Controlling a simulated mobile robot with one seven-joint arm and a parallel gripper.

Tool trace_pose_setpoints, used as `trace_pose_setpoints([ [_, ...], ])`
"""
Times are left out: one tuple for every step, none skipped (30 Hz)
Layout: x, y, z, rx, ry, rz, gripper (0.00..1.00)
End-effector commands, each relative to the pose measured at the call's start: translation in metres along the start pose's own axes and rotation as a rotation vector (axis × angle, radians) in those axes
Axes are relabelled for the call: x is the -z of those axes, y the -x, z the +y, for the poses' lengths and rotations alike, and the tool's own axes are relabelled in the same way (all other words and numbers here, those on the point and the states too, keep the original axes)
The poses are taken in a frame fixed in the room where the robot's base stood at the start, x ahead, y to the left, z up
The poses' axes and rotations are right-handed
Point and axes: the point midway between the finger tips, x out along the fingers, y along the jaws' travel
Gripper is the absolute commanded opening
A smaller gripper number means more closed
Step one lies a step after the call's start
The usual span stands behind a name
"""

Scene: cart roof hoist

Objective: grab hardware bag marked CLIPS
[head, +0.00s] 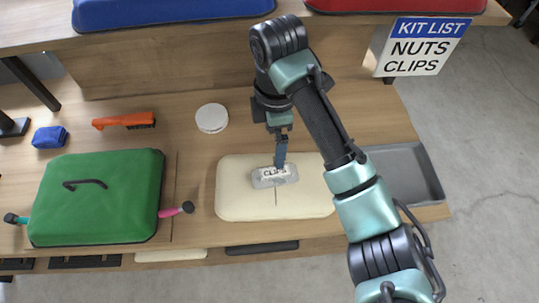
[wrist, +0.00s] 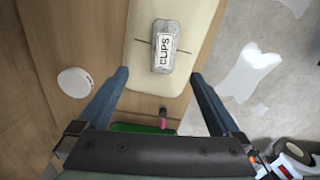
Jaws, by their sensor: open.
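The hardware bag marked CLIPS (head: 265,181) is a small grey packet with a white label. It lies flat on a cream pad (head: 235,203) with a dark line across its middle. In the wrist view the bag (wrist: 164,47) lies just beyond my fingertips, between their lines, with its label facing up. My gripper (head: 281,160) is above the bag in the head view, pointing down, and its finger overlaps the bag's upper edge. In the wrist view my gripper's fingers (wrist: 158,77) are wide apart with nothing between them.
A white round lid (head: 212,118) lies behind the pad. A grey tray (head: 412,172) is at right. A kit list sign (head: 419,47) reads NUTS, CLIPS.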

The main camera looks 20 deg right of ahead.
Motion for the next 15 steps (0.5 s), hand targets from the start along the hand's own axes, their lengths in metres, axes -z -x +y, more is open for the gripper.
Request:
trace_pose_setpoints([
  [-0.001,-0.005,-0.002,0.009,0.002,0.0,1.0],
  [-0.001,-0.01,-0.002,0.011,0.003,0.001,1.0],
  [0.0,-0.017,-0.003,0.012,0.003,0.002,1.0],
  [0.0,-0.024,-0.003,0.012,0.002,0.002,1.0],
  [0.0,-0.031,-0.003,0.012,0.003,0.003,1.0],
  [0.0,-0.04,-0.003,0.012,0.003,0.002,1.0],
  [0.001,-0.045,-0.003,0.011,0.003,0.003,1.0],
  [0.0,-0.051,-0.003,0.01,0.002,0.003,1.0],
  [0.001,-0.058,-0.003,0.01,0.003,0.003,1.0],
  [0.0,-0.063,-0.003,0.01,0.002,0.002,1.0],
  [0.0,-0.066,-0.002,0.008,0.002,0.001,1.0],
  [0.0,-0.07,-0.002,0.008,0.002,0.002,1.0],
  [0.0,-0.073,-0.002,0.008,0.002,0.001,1.0],
  [0.0,-0.075,-0.002,0.007,0.002,0.001,1.0],
  [-0.001,-0.076,-0.002,0.006,0.002,0.0,1.0],
])
